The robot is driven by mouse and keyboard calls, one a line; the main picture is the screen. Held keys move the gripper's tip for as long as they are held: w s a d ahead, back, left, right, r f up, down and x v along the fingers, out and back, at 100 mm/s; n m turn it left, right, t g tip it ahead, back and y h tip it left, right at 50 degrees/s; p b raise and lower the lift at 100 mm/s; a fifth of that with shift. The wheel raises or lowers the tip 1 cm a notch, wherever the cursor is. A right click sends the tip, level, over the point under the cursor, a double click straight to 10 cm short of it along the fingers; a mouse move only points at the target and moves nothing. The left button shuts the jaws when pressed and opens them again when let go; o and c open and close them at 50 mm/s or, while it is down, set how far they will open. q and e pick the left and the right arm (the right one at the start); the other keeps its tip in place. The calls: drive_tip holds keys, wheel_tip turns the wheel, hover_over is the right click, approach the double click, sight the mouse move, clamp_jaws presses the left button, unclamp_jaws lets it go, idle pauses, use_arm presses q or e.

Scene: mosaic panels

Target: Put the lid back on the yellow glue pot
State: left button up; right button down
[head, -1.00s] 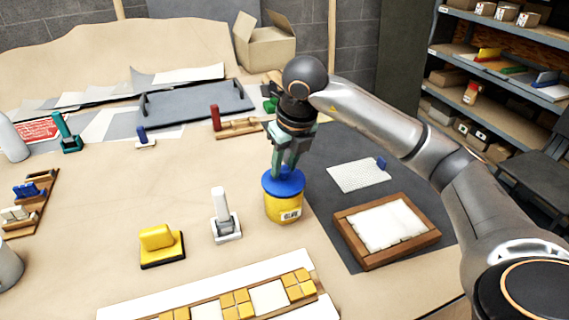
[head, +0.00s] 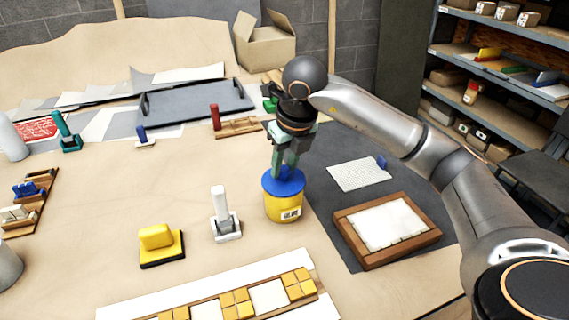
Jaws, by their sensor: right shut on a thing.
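The yellow glue pot (head: 283,209) stands upright on the table in the middle of the head view. The blue lid (head: 271,186) sits on top of it, covering its mouth, and looks about level. Whether it is fully seated I cannot tell. My right gripper (head: 285,169) points down from above and is shut on the blue lid, its fingertips at the raised middle part. The fingers hide part of that grip. My left gripper is not in view.
A white-handled tool (head: 222,218) and a yellow-handled block (head: 158,240) stand left of the pot. A wooden-framed panel (head: 405,247) lies to the right on a dark mat (head: 330,150). A mosaic strip (head: 200,299) lies in front. The table at left centre is clear.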

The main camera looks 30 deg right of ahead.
idle(0.3)
drive_tip(key=shift+c, duration=2.4)
unclamp_jaws()
drive_tip(key=shift+o, duration=0.4)
drive_tip(key=o, duration=0.4)
drive_tip(key=shift+r+p, duration=2.65)
drive_tip(key=shift+r, duration=0.9)
